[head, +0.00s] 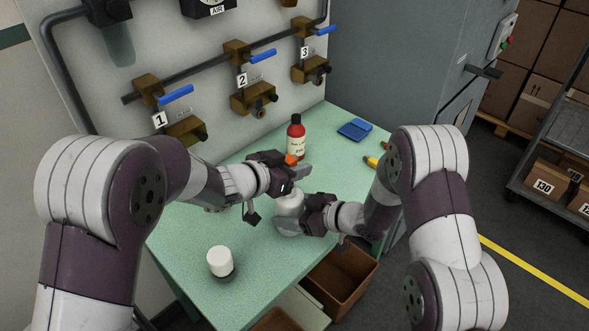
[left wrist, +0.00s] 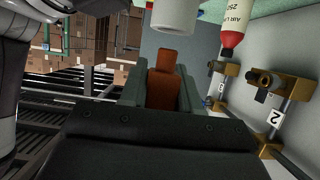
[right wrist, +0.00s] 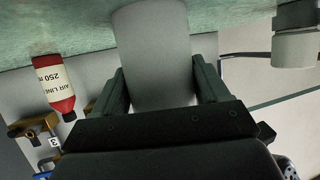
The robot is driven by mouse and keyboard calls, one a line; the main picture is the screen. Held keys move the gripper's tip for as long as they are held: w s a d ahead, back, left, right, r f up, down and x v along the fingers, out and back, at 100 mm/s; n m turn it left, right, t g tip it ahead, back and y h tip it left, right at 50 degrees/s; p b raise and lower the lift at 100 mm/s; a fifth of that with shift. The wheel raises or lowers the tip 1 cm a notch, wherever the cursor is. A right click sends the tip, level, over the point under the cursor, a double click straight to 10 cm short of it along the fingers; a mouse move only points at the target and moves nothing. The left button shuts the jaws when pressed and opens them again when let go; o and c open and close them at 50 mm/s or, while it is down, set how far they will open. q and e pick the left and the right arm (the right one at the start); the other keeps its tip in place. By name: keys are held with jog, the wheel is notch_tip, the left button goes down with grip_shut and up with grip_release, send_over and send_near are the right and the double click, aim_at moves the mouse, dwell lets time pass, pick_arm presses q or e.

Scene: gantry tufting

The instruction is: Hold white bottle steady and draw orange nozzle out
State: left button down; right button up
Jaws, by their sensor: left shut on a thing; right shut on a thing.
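The white bottle (head: 289,203) is upright over the green table, and my right gripper (head: 306,218) is shut on its side. The right wrist view shows the bottle (right wrist: 152,55) between the two jaws. My left gripper (head: 284,172) is above the bottle and shut on the orange nozzle (head: 291,159). In the left wrist view the nozzle (left wrist: 163,85) sits between the jaws. The white bottle (left wrist: 174,15) is beyond it there, with a small gap showing between them. The bottle's mouth is hidden in the head view.
A red bottle (head: 296,138) stands behind the grippers. A white-topped container (head: 220,262) stands at the near left of the table (head: 190,235). A blue tray (head: 355,130) and a yellow item (head: 370,162) lie to the right. Valves line the back panel. A brown bin (head: 343,280) is below the front edge.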

dwell(0.3)
jog(key=o, duration=1.3)
jog(key=shift+c, duration=0.2)
jog(key=v, duration=1.2)
